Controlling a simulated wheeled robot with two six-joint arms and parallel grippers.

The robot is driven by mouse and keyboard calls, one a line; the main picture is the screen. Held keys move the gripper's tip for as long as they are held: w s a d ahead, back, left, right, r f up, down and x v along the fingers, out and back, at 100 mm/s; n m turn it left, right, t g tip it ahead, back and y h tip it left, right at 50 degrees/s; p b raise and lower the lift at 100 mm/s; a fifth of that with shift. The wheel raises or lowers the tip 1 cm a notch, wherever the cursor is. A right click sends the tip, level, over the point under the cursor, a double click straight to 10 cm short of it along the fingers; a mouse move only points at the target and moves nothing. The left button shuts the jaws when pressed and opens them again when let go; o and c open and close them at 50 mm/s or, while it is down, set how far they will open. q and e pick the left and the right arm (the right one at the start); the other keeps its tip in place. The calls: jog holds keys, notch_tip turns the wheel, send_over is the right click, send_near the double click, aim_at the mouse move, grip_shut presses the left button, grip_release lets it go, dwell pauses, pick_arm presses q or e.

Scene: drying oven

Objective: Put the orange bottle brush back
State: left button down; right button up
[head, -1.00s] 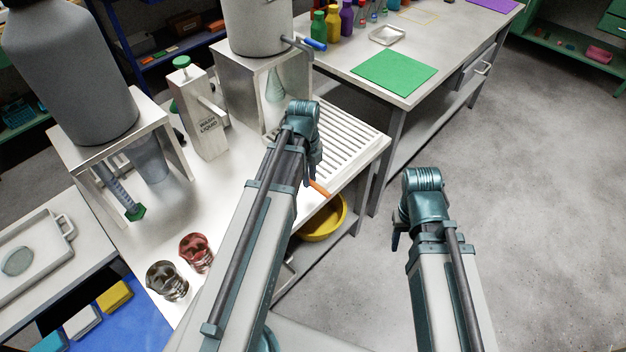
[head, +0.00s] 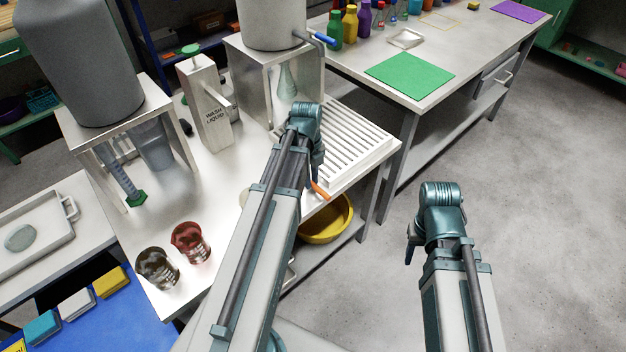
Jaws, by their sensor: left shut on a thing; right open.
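The orange bottle brush shows only as a short orange handle (head: 320,190) sticking out below the end of my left arm. My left gripper (head: 312,180) is shut on it, near the front edge of the metal table by the ribbed drainer; the arm hides most of the gripper and the rest of the brush. My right gripper (head: 410,246) is open and empty over the floor to the right, its fingers mostly hidden behind its own wrist.
A ribbed white drainer (head: 350,140) lies beyond my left gripper. A yellow bowl (head: 327,222) sits on the shelf below. A wash liquid dispenser (head: 208,105), a red beaker (head: 190,242) and a dark beaker (head: 157,268) stand on the table. Floor at right is clear.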

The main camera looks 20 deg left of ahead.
pick_arm(q)
jog(key=c, duration=0.8)
grip_release()
jog(key=shift+f, duration=0.1)
notch_tip(320, 180, up, 12)
jog(key=p, duration=1.2)
jog(key=shift+w+a, duration=0.15)
jog(key=shift+a, duration=0.2)
jog(key=shift+d, duration=0.15)
jog(key=s+d+n+y, duration=0.1)
jog(key=s+d+n, duration=0.4)
jog(key=d+n, duration=0.4)
jog(key=s+d+n+y, duration=0.1)
jog(key=s+d+n, duration=0.5)
jog(key=d+n, duration=0.3)
jog(key=shift+s+d+r+n, duration=0.25)
jog(key=shift+d+n, duration=0.15)
jog(key=shift+d, duration=1.9)
